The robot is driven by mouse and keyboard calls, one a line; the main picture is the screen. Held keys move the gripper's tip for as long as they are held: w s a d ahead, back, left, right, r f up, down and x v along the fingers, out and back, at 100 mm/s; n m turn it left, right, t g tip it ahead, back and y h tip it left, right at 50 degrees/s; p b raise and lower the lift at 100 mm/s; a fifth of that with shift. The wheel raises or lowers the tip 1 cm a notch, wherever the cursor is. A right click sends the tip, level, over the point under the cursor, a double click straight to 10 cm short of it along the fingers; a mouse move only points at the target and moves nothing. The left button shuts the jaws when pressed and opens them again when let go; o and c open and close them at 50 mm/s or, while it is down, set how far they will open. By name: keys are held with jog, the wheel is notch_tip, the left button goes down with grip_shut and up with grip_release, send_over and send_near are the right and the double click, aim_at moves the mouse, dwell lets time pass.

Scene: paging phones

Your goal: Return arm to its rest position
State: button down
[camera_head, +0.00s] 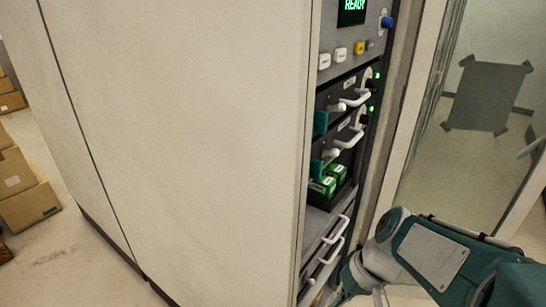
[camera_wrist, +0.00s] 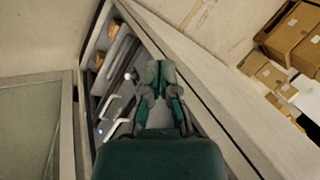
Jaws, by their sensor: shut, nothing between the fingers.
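My gripper (camera_wrist: 160,72) shows in the wrist view, with its teal and grey fingers shut and nothing between them. It is in front of the equipment rack (camera_wrist: 112,75), beside the rack's white handles. In the head view my arm, grey and teal, is at the lower right, in front of the lower part of the rack (camera_head: 325,215). The gripper itself cannot be made out in the head view.
A large beige cabinet side (camera_head: 180,130) fills the left and middle. The rack has a READY screen (camera_head: 351,10), drawers with white handles (camera_head: 349,135) and green boxes (camera_head: 322,186). A glass panel (camera_head: 470,110) stands at right. Cardboard boxes (camera_head: 28,195) lie at far left.

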jog(key=s+d+r+t+h, duration=0.3)
jog(key=s+r+t+h, duration=0.1)
jog(key=r, duration=0.4)
jog(key=shift+s+d+m+t+h, duration=0.3)
jog(key=shift+s+m+t+h, duration=0.1)
jog(key=shift+t, duration=0.4)
